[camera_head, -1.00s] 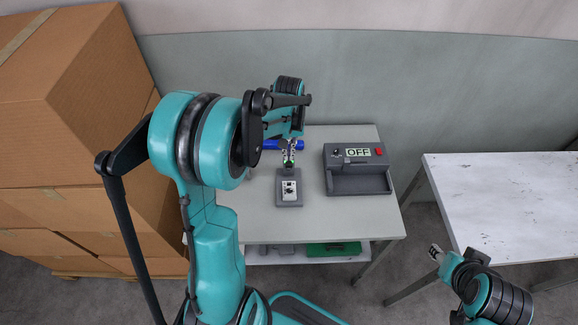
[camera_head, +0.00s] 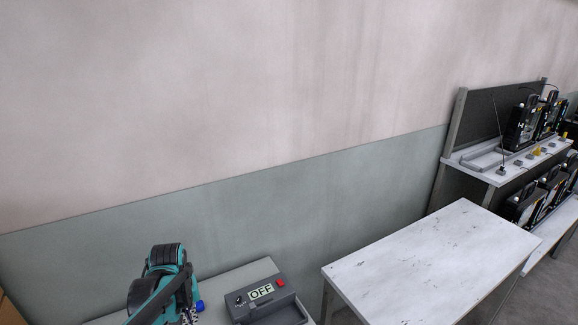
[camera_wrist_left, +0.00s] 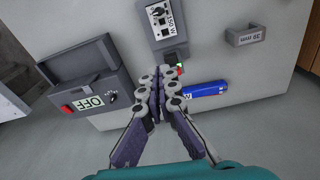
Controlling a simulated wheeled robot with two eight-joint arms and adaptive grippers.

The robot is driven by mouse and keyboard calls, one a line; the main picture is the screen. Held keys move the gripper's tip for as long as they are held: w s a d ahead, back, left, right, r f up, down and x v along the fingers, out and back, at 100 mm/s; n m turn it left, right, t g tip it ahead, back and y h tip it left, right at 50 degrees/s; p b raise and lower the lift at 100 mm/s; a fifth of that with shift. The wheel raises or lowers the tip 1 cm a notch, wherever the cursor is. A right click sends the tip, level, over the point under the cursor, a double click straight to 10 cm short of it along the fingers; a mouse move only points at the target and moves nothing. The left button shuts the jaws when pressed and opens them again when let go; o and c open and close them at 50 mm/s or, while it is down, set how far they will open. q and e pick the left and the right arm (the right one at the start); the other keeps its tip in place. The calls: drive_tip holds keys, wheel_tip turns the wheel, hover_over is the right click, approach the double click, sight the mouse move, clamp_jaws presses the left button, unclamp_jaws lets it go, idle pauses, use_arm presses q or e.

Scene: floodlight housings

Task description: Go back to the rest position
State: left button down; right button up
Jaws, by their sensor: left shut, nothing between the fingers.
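My left gripper (camera_wrist_left: 157,95) is shut and empty in the left wrist view, its fingers together above the grey table. In the head view my left gripper (camera_head: 189,316) shows only in part at the bottom edge, below its teal wrist. A small white device (camera_wrist_left: 164,19) sits in a grey holder (camera_wrist_left: 167,48) just beyond the fingertips, with a green and a red spot beside them. A blue cylinder (camera_wrist_left: 205,89) lies to the right of the fingers, apart from them. My right gripper is out of view.
A grey box with an OFF display (camera_head: 262,293) stands on the table; it also shows in the left wrist view (camera_wrist_left: 85,84). A grey block marked 39 mm (camera_wrist_left: 246,36) lies nearby. A bare white table (camera_head: 430,265) stands right, with a loaded bench (camera_head: 490,172) behind.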

use_arm(q)
drive_tip(key=s+d+r+m+t+b, duration=0.1)
drive_tip(key=s+d+r+m+t, duration=0.1)
drive_tip(key=s+d, duration=0.3)
drive_tip(key=s+d+r+m+t+b, duration=0.1)
drive_tip(key=s+d+r+m+t, duration=0.1)
drive_tip(key=s, duration=0.6)
drive_tip(key=d+m+t, duration=0.1)
drive_tip(key=d+t, duration=0.1)
drive_tip(key=d, duration=0.1)
drive_tip(key=shift+s+d, duration=0.15)
drive_tip(key=shift+d, duration=0.15)
drive_tip(key=shift+a, duration=0.1)
